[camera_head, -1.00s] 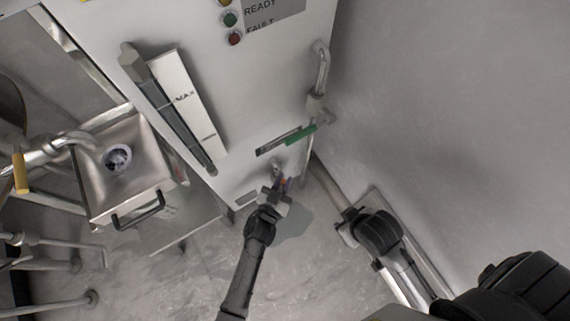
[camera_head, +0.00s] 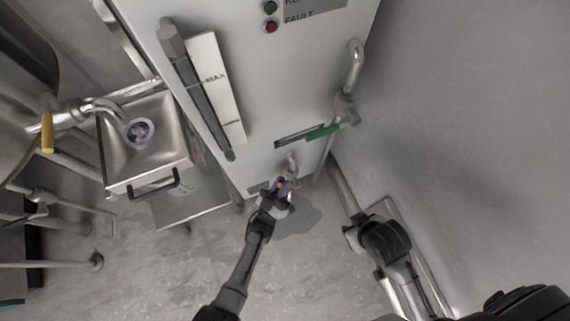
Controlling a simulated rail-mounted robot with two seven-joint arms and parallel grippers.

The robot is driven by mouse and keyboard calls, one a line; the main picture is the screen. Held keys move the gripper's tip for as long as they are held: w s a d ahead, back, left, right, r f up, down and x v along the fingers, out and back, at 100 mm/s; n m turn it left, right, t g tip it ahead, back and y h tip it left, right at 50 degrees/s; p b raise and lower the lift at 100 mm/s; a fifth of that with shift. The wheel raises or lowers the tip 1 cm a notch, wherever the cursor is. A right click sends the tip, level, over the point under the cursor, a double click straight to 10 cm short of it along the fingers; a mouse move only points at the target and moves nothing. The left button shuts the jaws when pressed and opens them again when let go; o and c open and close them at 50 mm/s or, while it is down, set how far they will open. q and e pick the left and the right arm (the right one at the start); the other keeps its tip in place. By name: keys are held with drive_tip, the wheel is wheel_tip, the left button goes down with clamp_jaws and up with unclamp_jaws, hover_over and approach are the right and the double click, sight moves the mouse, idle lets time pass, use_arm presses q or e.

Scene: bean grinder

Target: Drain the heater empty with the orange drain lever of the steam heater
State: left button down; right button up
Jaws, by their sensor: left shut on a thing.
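The steam heater (camera_head: 270,100) is the tall pale cabinet in the middle. On its front are a sight gauge tube (camera_head: 195,90) and a white scale plate (camera_head: 216,85) marked MAX; I cannot read the level. A small drain spout (camera_head: 292,162) sticks out low on the front. My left gripper (camera_head: 281,189) is at the spout, shut on a small orange-red piece there, which looks like the drain lever; the jaws mostly hide it. My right gripper (camera_head: 352,234) hangs near the floor by the right wall, away from the heater; its jaws do not show clearly.
A dark wet patch (camera_head: 298,220) lies on the floor below the spout. A steel sink (camera_head: 150,165) with a yellow-handled tap (camera_head: 47,132) stands left.

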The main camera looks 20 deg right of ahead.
use_arm(q)
drive_tip(key=shift+a+f, duration=0.1)
drive_tip(key=shift+f, duration=0.05)
drive_tip(key=c, duration=1.1)
unclamp_jaws()
drive_tip(key=p+v, duration=0.1)
drive_tip(key=v, duration=1.3)
